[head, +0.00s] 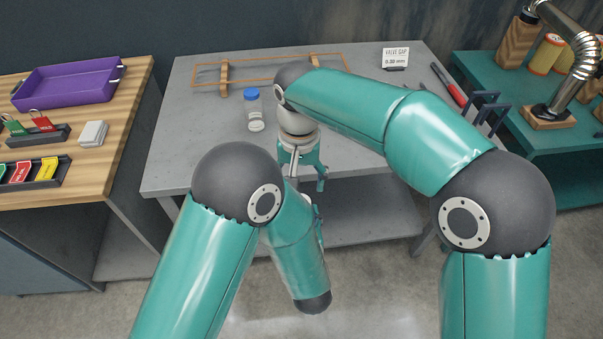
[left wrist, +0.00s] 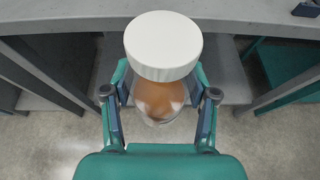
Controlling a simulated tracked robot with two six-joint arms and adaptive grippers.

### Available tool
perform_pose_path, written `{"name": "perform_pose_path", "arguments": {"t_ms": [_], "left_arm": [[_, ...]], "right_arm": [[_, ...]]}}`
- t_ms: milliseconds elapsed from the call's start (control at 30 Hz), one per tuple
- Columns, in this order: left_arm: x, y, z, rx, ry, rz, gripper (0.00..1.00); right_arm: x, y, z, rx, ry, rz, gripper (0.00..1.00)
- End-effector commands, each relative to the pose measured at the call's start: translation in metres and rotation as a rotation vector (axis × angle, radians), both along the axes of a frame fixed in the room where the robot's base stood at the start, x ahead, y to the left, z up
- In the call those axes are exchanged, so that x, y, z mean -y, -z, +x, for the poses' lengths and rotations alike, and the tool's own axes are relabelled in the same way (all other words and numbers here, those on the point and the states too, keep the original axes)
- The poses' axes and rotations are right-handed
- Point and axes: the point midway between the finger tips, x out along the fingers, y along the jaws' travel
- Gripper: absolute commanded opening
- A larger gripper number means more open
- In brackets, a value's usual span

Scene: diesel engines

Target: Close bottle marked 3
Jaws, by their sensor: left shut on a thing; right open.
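My left gripper (left wrist: 160,118) is shut around a clear bottle (left wrist: 158,98) with orange-brown contents, in the left wrist view. A wide white cap (left wrist: 163,45) covers the bottle's top; whether it is tight cannot be told. No number shows on this bottle. My right gripper (head: 308,176) is open, pointing down at the bench's front edge in the head view. A clear bottle with a blue cap (head: 251,95) stands on the grey bench. Small white round pieces (head: 256,122), like lids, lie in front of it. My left gripper is mostly hidden behind my left arm in the head view.
The grey bench (head: 200,150) has free room at its left and right. A wooden-framed rack (head: 225,78) and a sign reading VALVE GAP (head: 395,57) stand at its back. A red-handled tool (head: 452,90) lies at the right edge. A purple tray (head: 68,82) is on the left table.

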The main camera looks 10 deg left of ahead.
Motion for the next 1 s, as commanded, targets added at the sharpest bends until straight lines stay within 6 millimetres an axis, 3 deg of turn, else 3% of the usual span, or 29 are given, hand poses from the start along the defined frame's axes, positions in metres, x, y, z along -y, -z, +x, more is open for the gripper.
{"name": "perform_pose_path", "arguments": {"t_ms": [700,1000], "left_arm": [[0.000,0.000,0.000,0.001,0.000,0.000,0.00],[0.000,0.000,0.000,0.001,0.000,0.000,0.00]], "right_arm": [[0.002,-0.012,-0.002,-0.001,-1.616,0.002,0.74],[0.002,-0.016,-0.002,-0.001,-2.087,0.003,0.74]]}}
